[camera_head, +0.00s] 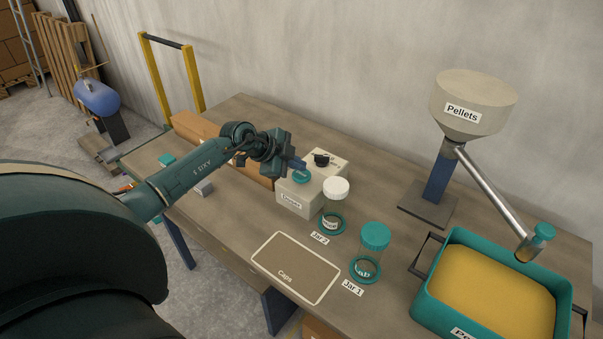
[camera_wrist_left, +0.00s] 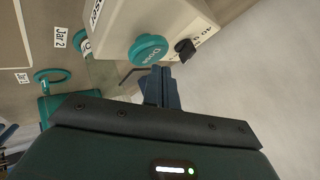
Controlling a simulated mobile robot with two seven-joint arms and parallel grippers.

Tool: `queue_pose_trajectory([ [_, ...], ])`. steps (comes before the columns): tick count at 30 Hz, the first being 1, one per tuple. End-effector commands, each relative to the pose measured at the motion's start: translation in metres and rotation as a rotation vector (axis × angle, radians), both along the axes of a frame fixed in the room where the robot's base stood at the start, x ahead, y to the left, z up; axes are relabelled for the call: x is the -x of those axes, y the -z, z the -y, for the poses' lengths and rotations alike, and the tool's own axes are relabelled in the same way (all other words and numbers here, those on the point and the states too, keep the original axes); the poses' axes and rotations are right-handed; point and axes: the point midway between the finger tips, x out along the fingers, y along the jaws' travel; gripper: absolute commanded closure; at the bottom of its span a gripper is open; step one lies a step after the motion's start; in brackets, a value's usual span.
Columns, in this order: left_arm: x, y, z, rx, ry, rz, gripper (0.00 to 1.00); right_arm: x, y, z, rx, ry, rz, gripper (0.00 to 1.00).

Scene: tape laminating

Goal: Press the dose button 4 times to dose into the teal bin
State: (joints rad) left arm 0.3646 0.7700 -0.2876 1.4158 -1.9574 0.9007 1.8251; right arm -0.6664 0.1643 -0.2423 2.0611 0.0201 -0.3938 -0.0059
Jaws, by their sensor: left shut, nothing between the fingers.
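The dose button (camera_wrist_left: 148,50) is a round teal knob marked "Dose" on a beige box. In the head view the button (camera_head: 302,178) sits on top of the box (camera_head: 297,199), beside a black dial (camera_head: 321,159). My left gripper (camera_head: 299,164) is shut and empty, its fingertips right by the button. In the left wrist view the fingertips (camera_wrist_left: 161,72) appear at the button's edge; I cannot tell whether they touch it. The teal bin (camera_head: 428,312) at the right front holds yellow pellets. My right gripper is not in view.
A Pellets hopper (camera_head: 472,104) with a sloping metal tube (camera_head: 492,193) reaches over the bin. The table between box and hopper is clear.

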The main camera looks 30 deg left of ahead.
Motion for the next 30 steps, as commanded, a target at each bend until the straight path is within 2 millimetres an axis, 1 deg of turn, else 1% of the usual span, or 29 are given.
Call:
queue_pose_trajectory([
  [5,0.0002,0.0050,0.0003,0.000,0.001,-0.001,1.00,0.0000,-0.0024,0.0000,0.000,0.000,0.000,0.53],
  [17,0.0002,0.0061,0.0002,0.000,0.000,0.000,1.00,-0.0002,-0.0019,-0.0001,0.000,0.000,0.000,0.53],
  [30,0.0002,0.0116,0.0002,0.001,0.000,-0.001,1.00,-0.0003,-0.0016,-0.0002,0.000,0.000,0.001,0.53],
])
